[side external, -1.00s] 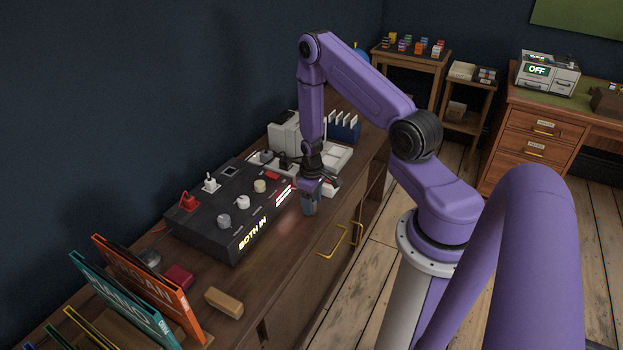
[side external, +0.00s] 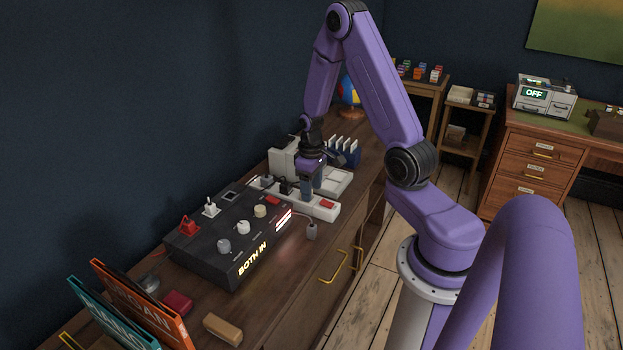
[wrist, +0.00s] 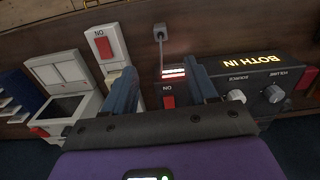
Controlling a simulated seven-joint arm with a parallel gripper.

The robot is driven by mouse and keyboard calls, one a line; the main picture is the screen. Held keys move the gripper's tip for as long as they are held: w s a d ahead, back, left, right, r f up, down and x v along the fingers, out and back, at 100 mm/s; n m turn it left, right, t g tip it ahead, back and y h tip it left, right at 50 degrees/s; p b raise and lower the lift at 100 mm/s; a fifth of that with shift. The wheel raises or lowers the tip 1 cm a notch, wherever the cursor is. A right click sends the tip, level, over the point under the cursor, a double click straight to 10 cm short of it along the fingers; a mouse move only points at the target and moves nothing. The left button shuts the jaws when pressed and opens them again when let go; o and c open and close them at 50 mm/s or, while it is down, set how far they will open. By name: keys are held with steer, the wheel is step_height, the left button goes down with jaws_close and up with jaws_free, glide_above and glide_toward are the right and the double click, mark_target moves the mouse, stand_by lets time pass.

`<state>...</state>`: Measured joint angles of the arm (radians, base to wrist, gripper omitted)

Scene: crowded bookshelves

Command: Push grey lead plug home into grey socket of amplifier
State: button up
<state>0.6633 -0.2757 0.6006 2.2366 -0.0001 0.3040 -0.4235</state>
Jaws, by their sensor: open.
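The amplifier (side external: 205,240) is a black box on the sideboard with a lit "BOTH IN" panel; it also shows in the wrist view (wrist: 262,78). A grey plug-like piece (side external: 312,231) on a thin cable lies near the sideboard's front edge, also seen in the wrist view (wrist: 160,31). My gripper (side external: 308,194) is open and empty over the power strip area, apart from that piece.
A white power strip (side external: 322,209) with a red switch and dark plugs lies beyond the amplifier. A white device (side external: 335,183) and blue rack (side external: 345,153) stand behind it. Red and tan blocks (side external: 222,330) and upright books (side external: 140,305) are nearer the camera.

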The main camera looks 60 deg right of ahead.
steer(key=s+a+r+n, duration=0.3)
steer(key=a+r, duration=0.3)
steer(key=a, duration=0.3)
steer(key=s+a+r+n, duration=0.25)
steer(key=a+r, duration=0.35)
steer(key=a, duration=0.4)
steer(key=s+a+r+n, duration=0.2)
steer(key=s+n, duration=0.1)
steer(key=s, duration=0.4)
steer(key=s+a+r+n, duration=0.3)
steer(key=s, duration=0.5)
steer(key=shift+a, duration=0.35)
steer(key=shift+o, duration=0.3)
steer(key=shift+s+r+n, duration=0.15)
steer(key=shift+s+n, duration=0.2)
steer(key=shift+s, duration=0.05)
steer(key=shift+w, duration=0.1)
